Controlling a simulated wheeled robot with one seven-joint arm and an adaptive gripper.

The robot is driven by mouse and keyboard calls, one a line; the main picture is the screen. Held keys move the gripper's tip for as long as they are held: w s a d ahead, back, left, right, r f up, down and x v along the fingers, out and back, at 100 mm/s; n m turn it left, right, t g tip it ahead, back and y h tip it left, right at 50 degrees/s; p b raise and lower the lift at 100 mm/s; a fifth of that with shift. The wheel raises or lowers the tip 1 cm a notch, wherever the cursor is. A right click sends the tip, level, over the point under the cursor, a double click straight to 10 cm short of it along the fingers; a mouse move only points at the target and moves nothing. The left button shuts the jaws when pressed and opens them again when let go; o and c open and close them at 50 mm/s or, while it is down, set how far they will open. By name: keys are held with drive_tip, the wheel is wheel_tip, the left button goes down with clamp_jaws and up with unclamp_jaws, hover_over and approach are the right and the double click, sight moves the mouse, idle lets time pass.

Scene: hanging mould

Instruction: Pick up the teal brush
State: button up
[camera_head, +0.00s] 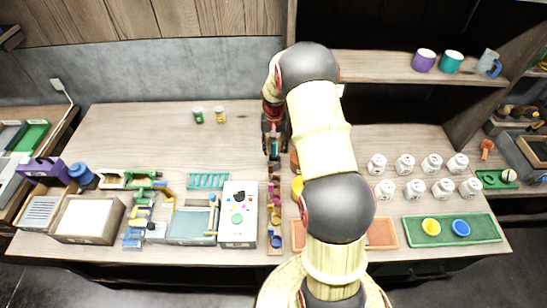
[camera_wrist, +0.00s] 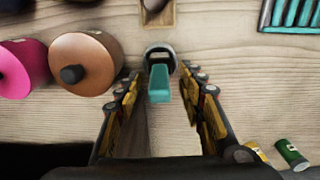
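The teal brush (camera_wrist: 160,84) shows in the wrist view as a teal block-shaped piece with a grey, rounded part behind it, over the wooden table. My gripper (camera_wrist: 161,76) is open, with one finger on each side of the teal piece. A gap shows on both sides, and I see no contact. In the head view my gripper (camera_head: 272,146) is low over the back middle of the table. The brush cannot be made out there, hidden by the gripper or arm.
Brown (camera_wrist: 86,64) and pink (camera_wrist: 22,68) round pots stand close left of my gripper in the wrist view. Small green (camera_head: 198,115) and yellow (camera_head: 220,114) jars stand to the left in the head view. A teal rack (camera_head: 208,181) lies nearer the front.

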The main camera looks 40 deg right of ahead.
sight(274, 154)
wheel_tip(274, 154, down, 3)
drive_tip(key=shift+r, duration=0.2)
drive_tip(key=shift+r, duration=0.1)
clamp_jaws()
idle(0.4)
